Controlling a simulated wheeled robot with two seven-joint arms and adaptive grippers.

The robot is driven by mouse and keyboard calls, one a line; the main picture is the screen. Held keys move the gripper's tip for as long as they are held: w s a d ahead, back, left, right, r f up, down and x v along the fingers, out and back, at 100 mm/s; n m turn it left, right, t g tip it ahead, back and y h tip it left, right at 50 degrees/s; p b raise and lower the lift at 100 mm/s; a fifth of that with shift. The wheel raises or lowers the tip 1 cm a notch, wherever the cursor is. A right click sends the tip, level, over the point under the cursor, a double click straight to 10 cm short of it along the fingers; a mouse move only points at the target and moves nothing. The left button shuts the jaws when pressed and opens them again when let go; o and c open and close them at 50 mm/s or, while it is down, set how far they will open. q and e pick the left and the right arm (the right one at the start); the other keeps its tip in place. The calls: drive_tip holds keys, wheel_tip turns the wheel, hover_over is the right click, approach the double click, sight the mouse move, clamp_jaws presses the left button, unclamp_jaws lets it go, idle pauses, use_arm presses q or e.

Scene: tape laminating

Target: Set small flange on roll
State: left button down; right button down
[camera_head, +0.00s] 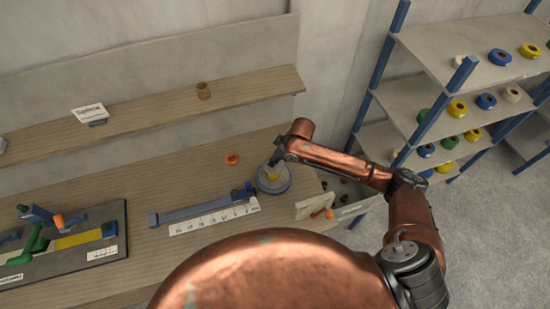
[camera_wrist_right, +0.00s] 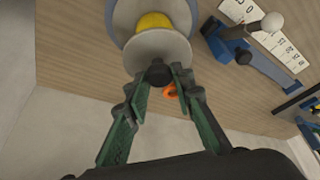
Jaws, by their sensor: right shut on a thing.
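The small flange is a pale grey disc (camera_wrist_right: 160,52) with a dark knob (camera_wrist_right: 157,73). My right gripper (camera_wrist_right: 156,78) is shut on this knob, its green-padded fingers on either side. Beyond the disc in the wrist view is a yellow roll (camera_wrist_right: 153,22), then a larger grey base disc (camera_wrist_right: 122,18) with a blue edge. The small flange lines up closely with the roll; I cannot tell whether they touch. In the head view, my right gripper (camera_head: 277,157) is above the stack, where a bit of the yellow roll (camera_head: 272,177) shows. My left gripper is not in view.
A blue bar (camera_head: 200,207) and a white ruler strip (camera_head: 213,218) lie left of the stack. An orange ring (camera_head: 232,158) lies behind. A dark board (camera_head: 70,248) with fixtures is far left. An open bin (camera_head: 318,205) stands right; a shelf (camera_head: 430,110) holds several rolls.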

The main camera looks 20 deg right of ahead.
drive_tip(key=shift+f, duration=0.1)
drive_tip(key=c, duration=1.7)
unclamp_jaws()
drive_tip(key=shift+f, duration=0.1)
drive_tip(key=shift+o, duration=0.2)
drive_tip(key=shift+r, duration=0.3)
drive_tip(key=b+v, duration=0.1)
drive_tip(key=v, duration=1)
drive_tip(key=shift+r, duration=0.4)
drive_tip(key=shift+d, duration=0.1)
